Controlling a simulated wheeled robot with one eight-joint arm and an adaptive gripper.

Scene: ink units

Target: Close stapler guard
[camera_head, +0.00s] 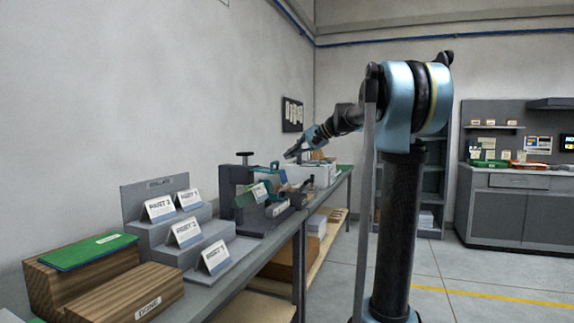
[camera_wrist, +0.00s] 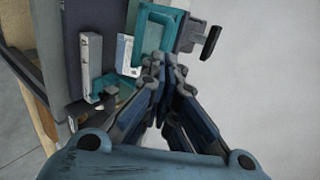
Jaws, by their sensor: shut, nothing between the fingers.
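The stapler (camera_head: 243,190), a dark grey machine with teal parts, stands on the bench at the middle of the head view. A teal frame that looks like its guard (camera_head: 276,169) sticks out at its upper right. In the wrist view the teal frame (camera_wrist: 143,30) lies just beyond my fingertips. I cannot tell whether they touch it. My gripper (camera_head: 291,154) is shut and empty, a little above and right of the stapler; its fingers (camera_wrist: 165,66) meet in the wrist view and hide part of the machine.
Grey steps with PART cards (camera_head: 187,232) stand left of the stapler. Wooden blocks, one marked DONE (camera_head: 140,300), are at the near left. A white box (camera_head: 318,174) stands on the bench behind my gripper. The wall runs close behind the bench. The floor at right is clear.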

